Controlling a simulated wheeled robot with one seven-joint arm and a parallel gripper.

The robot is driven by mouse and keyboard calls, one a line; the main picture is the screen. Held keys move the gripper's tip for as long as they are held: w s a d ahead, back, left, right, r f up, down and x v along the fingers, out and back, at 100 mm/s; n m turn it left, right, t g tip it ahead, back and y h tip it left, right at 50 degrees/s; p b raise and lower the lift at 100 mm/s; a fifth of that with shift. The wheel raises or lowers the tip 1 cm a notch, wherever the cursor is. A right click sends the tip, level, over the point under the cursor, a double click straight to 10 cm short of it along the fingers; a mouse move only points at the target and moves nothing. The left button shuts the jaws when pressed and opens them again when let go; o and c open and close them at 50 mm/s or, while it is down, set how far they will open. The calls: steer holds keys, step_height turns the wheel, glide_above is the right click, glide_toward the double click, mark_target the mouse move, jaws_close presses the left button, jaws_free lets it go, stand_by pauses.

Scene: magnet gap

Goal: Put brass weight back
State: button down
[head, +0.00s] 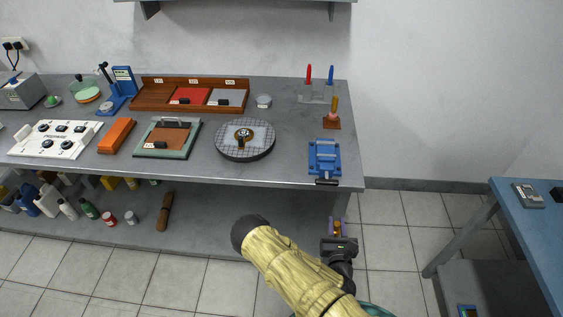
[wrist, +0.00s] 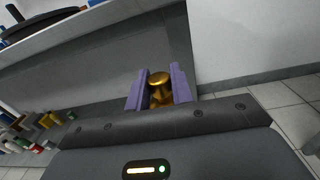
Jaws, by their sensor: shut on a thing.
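My gripper (head: 337,228) is in front of the grey workbench, below its top and near its right end. In the wrist view my gripper (wrist: 160,88) has its two purple fingers shut on the brass weight (wrist: 160,86), a shiny gold piece with a rounded knob on top. The brass weight (head: 337,229) is small and partly hidden between the fingers in the head view.
A blue table (head: 535,225) is at right, with open floor between.

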stand_by(0.3)
step_height(320, 180, down, 12)
steer(key=b, duration=1.2)
